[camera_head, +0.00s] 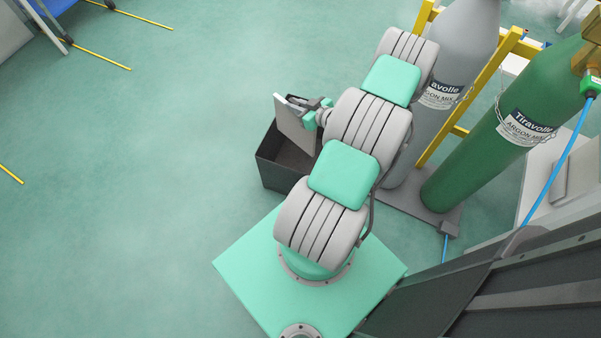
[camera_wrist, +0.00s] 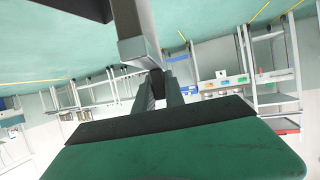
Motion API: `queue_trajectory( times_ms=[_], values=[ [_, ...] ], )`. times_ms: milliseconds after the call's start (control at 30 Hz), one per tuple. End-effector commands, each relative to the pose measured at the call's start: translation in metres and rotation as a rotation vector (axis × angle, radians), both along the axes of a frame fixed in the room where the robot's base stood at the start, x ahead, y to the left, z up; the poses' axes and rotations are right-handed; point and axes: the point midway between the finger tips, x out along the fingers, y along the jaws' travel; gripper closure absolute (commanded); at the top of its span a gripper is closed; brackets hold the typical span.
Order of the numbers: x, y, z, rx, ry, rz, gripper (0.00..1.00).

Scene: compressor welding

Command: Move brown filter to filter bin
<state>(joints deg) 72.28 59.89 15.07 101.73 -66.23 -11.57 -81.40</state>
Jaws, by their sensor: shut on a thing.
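The filter (camera_head: 296,132) is a flat, upright panel with a pale edge and a grey-brown face. My gripper (camera_head: 312,105) is shut on its upper part. The dark, open-topped filter bin (camera_head: 277,173) stands on the floor in front of my base. The filter is over the bin opening and slightly tilted; I cannot tell whether its lower edge is below the rim. In the wrist view, the filter (camera_wrist: 139,48) shows edge-on as a grey bar reaching up from between my gripper's fingers (camera_wrist: 158,88). A dark corner at the top looks like the bin (camera_wrist: 88,7).
A grey gas cylinder (camera_head: 455,55) and a green one (camera_head: 500,140) stand at the right in a yellow rack (camera_head: 490,75), close to the bin and my arm. A dark panel (camera_head: 510,285) fills the lower right. The floor left of the bin is clear.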

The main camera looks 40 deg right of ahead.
Motion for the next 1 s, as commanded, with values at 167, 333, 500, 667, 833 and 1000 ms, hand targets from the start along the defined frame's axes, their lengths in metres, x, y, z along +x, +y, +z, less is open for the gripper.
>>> queue_trajectory(
  times_ms=[167, 333, 500, 667, 833, 1000],
  values=[
    [-0.008, -0.003, -0.084, 0.001, -0.002, -0.011, 1.00],
    [-0.009, -0.003, -0.112, 0.002, -0.001, -0.014, 1.00],
    [-0.009, -0.003, -0.145, 0.001, 0.000, -0.013, 1.00],
    [-0.010, -0.002, -0.172, 0.002, 0.000, -0.014, 1.00],
    [-0.009, -0.003, -0.193, 0.001, -0.001, -0.013, 1.00],
    [-0.009, -0.003, -0.191, 0.001, 0.000, -0.013, 1.00]
  ],
)
